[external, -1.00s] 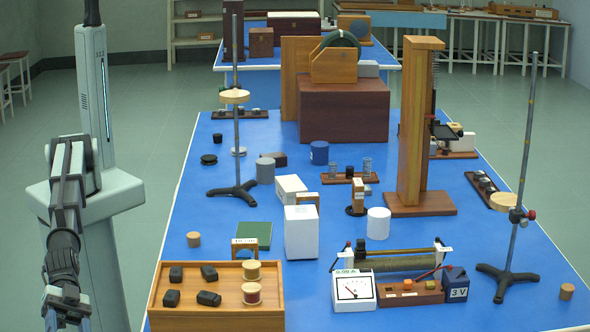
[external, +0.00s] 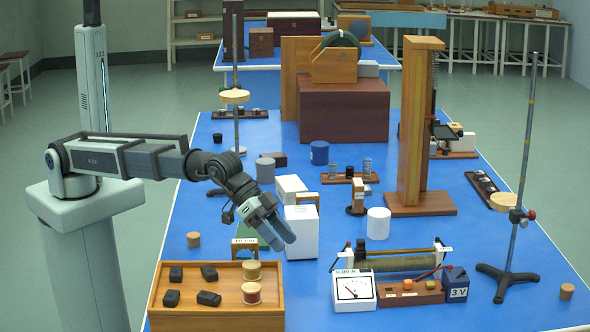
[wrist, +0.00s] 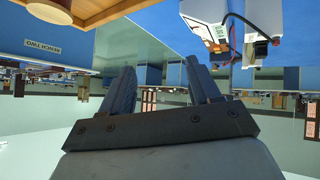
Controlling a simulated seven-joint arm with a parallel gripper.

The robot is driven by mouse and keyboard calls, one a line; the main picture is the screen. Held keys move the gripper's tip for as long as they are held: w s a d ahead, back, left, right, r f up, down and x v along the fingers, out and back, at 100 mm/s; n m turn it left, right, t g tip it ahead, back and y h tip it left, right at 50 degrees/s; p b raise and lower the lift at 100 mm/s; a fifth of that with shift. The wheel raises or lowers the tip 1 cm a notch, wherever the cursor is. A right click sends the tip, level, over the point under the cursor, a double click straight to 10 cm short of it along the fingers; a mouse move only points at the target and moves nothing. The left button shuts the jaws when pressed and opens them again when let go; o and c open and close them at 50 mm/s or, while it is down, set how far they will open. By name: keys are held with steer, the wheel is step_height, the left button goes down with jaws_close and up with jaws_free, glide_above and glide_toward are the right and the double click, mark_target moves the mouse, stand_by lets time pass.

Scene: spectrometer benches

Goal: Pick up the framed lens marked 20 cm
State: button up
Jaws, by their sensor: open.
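Small wooden frames stand on the blue bench in the external view. One (external: 245,245) with a pale label on top is behind the wooden tray, one (external: 307,199) is behind the white box, and another upright one (external: 357,196) is near the middle. Their marks are too small for me to read surely, so I cannot tell which says 20 cm. My gripper (external: 282,240) is open and empty, tilted down in front of the white box, to the right of the nearest frame and above the bench. The wrist view shows its spread fingers (wrist: 160,68) with nothing between them, and no framed lens clearly.
A wooden tray (external: 217,318) with dark blocks and two spools is at the front left. The tall white box (external: 301,236) is close behind my gripper. A meter (external: 353,290), a battery box (external: 455,284) and a stand (external: 508,270) are at the right.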

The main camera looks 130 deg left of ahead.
mark_target(305, 193)
steer(key=s+a+g, duration=0.1)
steer(key=s+a, duration=0.2)
steer(key=a, duration=0.3)
steer(key=s+a+n+g+y, duration=0.1)
steer(key=s+a, duration=0.3)
steer(key=a, duration=0.3)
steer(key=s+a+n+g, duration=0.1)
steer(key=s+a, duration=0.3)
steer(key=a, duration=0.2)
steer(key=shift+s+a+r+y, duration=0.2)
steer(key=shift+a+r+y, duration=0.1)
steer(key=shift+a, duration=0.1)
steer(key=s+a+n+g, duration=0.2)
steer(key=s+a+g, duration=0.1)
steer(key=s+a, duration=1.3)
steer(key=shift+s+d+f+x, duration=0.1)
steer(key=shift+s+d+x, duration=0.05)
steer(key=shift+x, duration=1.9)
steer(key=shift+s+d+f+x, duration=0.1)
steer(key=shift+s+x, duration=0.1)
steer(key=shift+x, duration=1.85)
steer(key=shift+s+d+f+x, duration=0.1)
steer(key=shift+s+d+x, duration=0.05)
steer(key=shift+x, duration=1.85)
steer(key=shift+c, duration=0.4)
steer(key=c, duration=1)
steer(key=shift+r, duration=0.1)
